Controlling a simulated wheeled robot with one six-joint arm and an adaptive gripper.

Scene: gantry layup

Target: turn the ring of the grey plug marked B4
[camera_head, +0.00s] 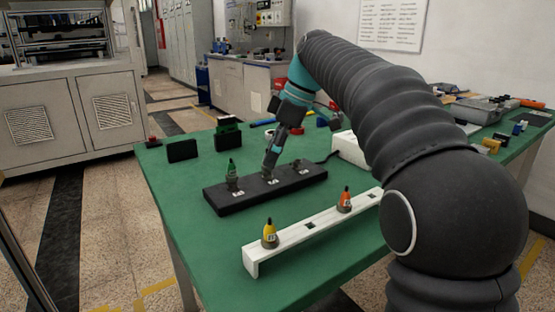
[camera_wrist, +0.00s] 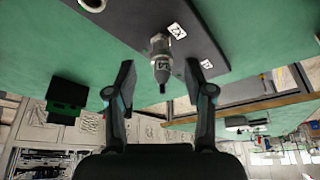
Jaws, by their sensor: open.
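The grey plug (camera_wrist: 161,57) stands on the black socket strip (camera_wrist: 225,65) in the wrist view. My gripper (camera_wrist: 159,80) is open, with one finger on each side of the plug's free end and visible gaps to both. In the head view my gripper (camera_head: 270,168) points down at the middle of the black strip (camera_head: 217,202). It largely hides the grey plug there. A green plug (camera_head: 232,170) stands upright at the strip's left part.
A white rail (camera_head: 295,236) in front holds a yellow plug (camera_head: 269,234) and an orange plug (camera_head: 345,200). A black block (camera_head: 182,150) and a black-and-green box (camera_head: 228,134) stand behind the strip. The green table (camera_head: 210,265) is clear at the front left.

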